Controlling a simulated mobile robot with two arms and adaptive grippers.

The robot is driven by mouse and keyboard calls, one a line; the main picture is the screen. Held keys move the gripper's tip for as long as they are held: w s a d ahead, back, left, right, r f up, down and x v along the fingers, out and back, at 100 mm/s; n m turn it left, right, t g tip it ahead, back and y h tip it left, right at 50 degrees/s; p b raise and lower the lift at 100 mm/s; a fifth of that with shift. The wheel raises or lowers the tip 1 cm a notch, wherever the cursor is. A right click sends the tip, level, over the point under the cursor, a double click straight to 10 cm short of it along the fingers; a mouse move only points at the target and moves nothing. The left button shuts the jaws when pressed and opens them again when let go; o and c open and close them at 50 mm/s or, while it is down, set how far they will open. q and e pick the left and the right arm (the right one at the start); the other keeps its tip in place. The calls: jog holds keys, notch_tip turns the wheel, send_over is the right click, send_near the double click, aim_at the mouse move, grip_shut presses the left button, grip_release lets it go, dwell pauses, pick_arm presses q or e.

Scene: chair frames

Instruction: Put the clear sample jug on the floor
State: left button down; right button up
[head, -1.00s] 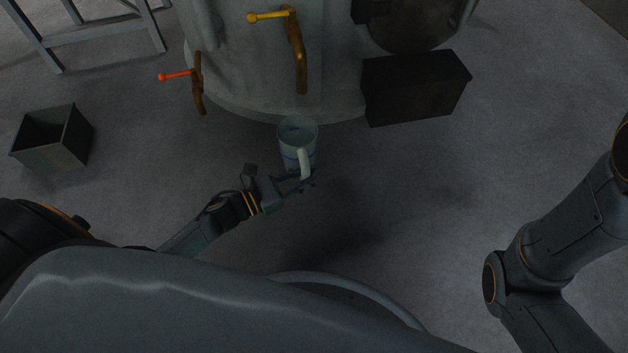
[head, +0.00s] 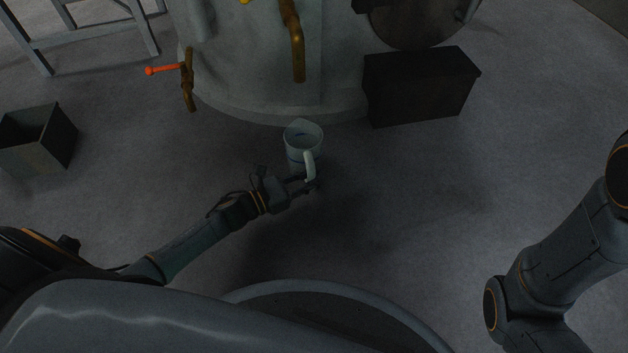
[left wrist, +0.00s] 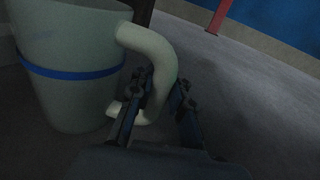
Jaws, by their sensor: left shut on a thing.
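The clear sample jug (head: 302,141) is a pale, see-through vessel with a spout, a blue band and a whitish handle. It is upright in front of the big grey tank. My left gripper (head: 309,183) is shut on its handle. In the left wrist view the jug (left wrist: 75,90) fills the left side, and the fingers of my left gripper (left wrist: 155,105) are on either side of the handle. I cannot tell whether the jug's base touches the floor (head: 400,200). Of my right arm only links show at the right; its gripper is out of view.
The grey tank (head: 270,95) with brown pipes and a red-handled tap (head: 165,70) stands just behind the jug. A dark box (head: 420,90) is right of it. An open bin (head: 40,140) and a metal frame (head: 85,35) are at left. The floor at centre right is clear.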

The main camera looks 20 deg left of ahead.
pick_arm(q)
jog(key=shift+r, duration=0.1)
jog(key=c, duration=1.3)
grip_release()
jog(key=shift+o, duration=0.2)
